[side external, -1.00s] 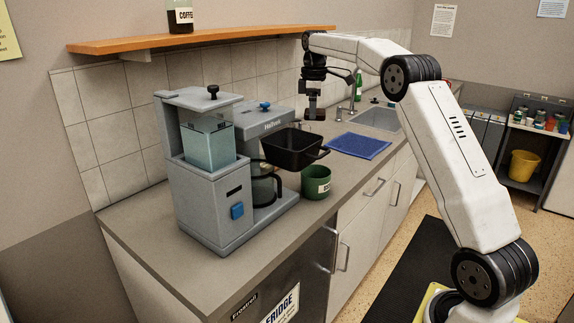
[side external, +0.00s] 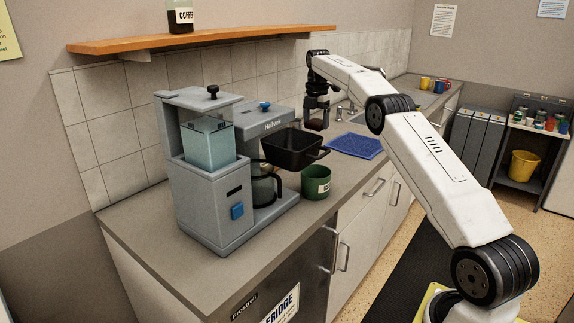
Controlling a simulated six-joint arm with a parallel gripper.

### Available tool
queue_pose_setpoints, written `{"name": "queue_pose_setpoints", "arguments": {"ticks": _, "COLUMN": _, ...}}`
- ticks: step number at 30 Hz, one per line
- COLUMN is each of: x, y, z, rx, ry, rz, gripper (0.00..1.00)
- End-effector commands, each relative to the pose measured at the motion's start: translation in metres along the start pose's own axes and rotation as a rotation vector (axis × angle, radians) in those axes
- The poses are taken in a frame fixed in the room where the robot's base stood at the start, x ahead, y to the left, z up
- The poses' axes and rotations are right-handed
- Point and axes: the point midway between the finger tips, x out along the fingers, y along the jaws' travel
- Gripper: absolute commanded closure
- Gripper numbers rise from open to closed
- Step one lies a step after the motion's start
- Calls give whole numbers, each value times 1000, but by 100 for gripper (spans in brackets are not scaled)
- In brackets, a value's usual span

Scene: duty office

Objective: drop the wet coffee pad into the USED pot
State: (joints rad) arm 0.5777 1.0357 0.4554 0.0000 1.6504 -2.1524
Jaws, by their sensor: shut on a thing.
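The USED pot (side external: 316,183) is a dark green pot with a white label, too small to read, standing upright on the counter just right of the coffee machine. My gripper (side external: 316,124) points down above the pot in the picture, clear of its rim. It is shut on a small dark brown thing, which I take to be the coffee pad (side external: 315,125); its outline is hard to make out. The black filter basket (side external: 291,152) juts out of the machine, left of and below my gripper. The inside of the pot is mostly hidden.
The grey coffee machine (side external: 210,180) with a glass jug (side external: 263,188) stands left of the pot. A blue cloth (side external: 356,146) lies on the counter to the right, before the sink. The wooden shelf (side external: 200,39) runs above. The counter's front strip is clear.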

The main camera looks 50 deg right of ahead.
Motion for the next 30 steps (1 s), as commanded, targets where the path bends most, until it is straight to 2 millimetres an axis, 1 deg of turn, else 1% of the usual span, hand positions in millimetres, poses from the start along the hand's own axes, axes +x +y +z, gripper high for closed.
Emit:
{"name": "queue_pose_setpoints", "arguments": {"ticks": 9, "x": 22, "y": 2, "z": 17, "rx": -325, "ry": 1, "rz": -1, "gripper": 73}}
{"name": "queue_pose_setpoints", "arguments": {"ticks": 18, "x": 42, "y": 1, "z": 30, "rx": -617, "ry": 0, "rz": 0, "gripper": 73}}
{"name": "queue_pose_setpoints", "arguments": {"ticks": 24, "x": 49, "y": 0, "z": 35, "rx": -740, "ry": 1, "rz": 0, "gripper": 73}}
{"name": "queue_pose_setpoints", "arguments": {"ticks": 30, "x": 51, "y": 0, "z": 36, "rx": -782, "ry": 0, "rz": 0, "gripper": 73}}
